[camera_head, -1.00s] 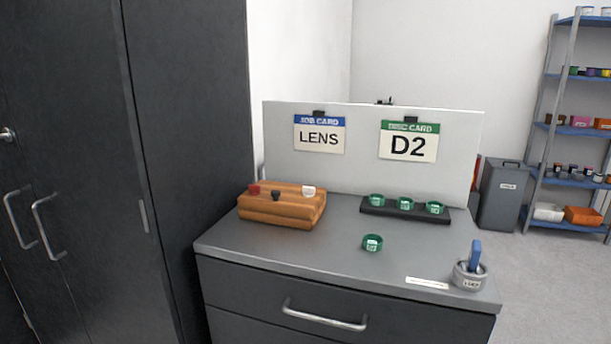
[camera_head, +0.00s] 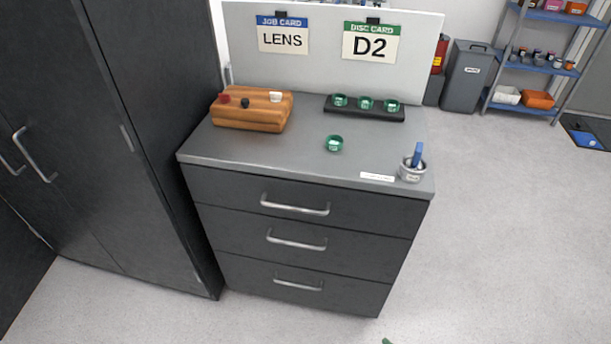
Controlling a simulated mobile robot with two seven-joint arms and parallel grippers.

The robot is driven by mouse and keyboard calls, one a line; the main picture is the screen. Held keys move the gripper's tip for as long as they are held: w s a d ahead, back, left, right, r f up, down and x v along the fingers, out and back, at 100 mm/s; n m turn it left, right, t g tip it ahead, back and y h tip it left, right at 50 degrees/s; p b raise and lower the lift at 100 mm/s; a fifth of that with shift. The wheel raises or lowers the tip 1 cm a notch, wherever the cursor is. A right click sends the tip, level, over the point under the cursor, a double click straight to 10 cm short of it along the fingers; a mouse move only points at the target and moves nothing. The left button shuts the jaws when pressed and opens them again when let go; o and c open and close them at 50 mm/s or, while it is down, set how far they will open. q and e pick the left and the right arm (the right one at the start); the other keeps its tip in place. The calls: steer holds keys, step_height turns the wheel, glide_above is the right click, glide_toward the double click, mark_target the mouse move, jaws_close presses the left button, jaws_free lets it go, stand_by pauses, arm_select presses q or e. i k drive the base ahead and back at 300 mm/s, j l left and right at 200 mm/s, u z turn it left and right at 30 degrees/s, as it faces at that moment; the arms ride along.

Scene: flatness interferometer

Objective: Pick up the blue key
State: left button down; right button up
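The blue key (camera_head: 417,155) stands upright in a small grey labelled cup (camera_head: 412,172) at the front right corner of the grey cabinet top (camera_head: 270,155). Its lower end is hidden inside the cup.
A white label strip (camera_head: 377,177) and a green ring (camera_head: 333,143) lie left of the cup. Behind are a black tray (camera_head: 364,115) with green rings and a wooden block (camera_head: 252,122) with small knobs. A dark cupboard (camera_head: 120,90) stands left. The floor (camera_head: 500,230) right is clear.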

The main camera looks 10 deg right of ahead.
mark_target(418, 150)
steer(key=k+l, duration=0.1)
steer(key=k, duration=0.45)
steer(key=k+l+z, duration=0.1)
steer(key=k, duration=0.4)
